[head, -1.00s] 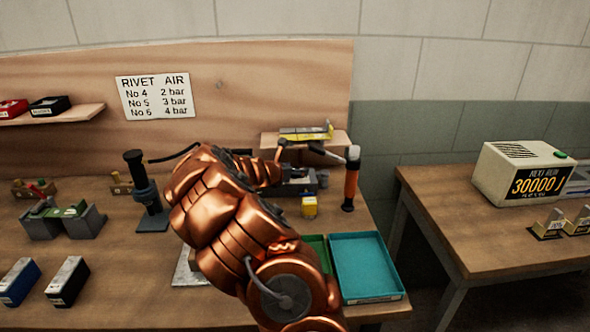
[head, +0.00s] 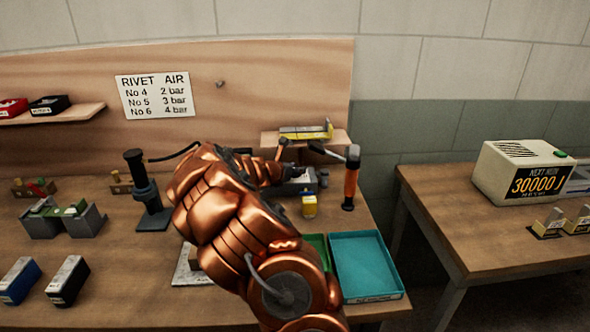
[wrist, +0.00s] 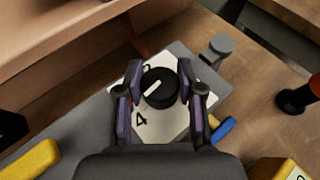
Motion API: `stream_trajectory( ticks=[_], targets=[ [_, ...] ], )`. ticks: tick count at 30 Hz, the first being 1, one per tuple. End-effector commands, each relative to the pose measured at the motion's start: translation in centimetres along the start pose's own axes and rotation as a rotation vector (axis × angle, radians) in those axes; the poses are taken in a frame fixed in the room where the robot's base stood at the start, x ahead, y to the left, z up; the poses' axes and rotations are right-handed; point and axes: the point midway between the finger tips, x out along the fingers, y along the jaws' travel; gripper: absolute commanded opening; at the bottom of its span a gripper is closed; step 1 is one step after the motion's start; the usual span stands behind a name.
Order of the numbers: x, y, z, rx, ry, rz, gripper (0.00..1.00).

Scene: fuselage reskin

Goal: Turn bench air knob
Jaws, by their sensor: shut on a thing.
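The air knob (wrist: 160,88) is a round black knob with a white mark, on a pale dial plate (wrist: 172,124) in the wrist view. The mark slants across its left part, from lower left to upper right. A 4 shows on the plate below left of the knob; another numeral above it is partly covered. My gripper (wrist: 158,80) is shut on the knob, one finger on each side. In the head view my copper arm reaches over the bench to the grey unit (head: 302,184) and hides the knob.
A sign (head: 156,96) on the back board lists No 4 2 bar, No 5 3 bar, No 6 4 bar. An orange-handled tool (head: 350,182) stands right of the unit. A yellow block (head: 309,206) and a teal tray (head: 368,266) lie nearer. A black stand (head: 146,195) is at left.

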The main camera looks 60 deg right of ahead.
Motion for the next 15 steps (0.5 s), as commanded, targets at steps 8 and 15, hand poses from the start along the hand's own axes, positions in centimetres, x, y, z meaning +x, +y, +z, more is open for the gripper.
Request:
stream_trajectory(
  ticks=[8,15],
  targets=[
    [0.2,0.02,-0.11,-0.008,-0.003,0.032,0.03],
    [0.12,0.06,-0.01,-0.04,-0.007,0.104,0.03]
  ],
)
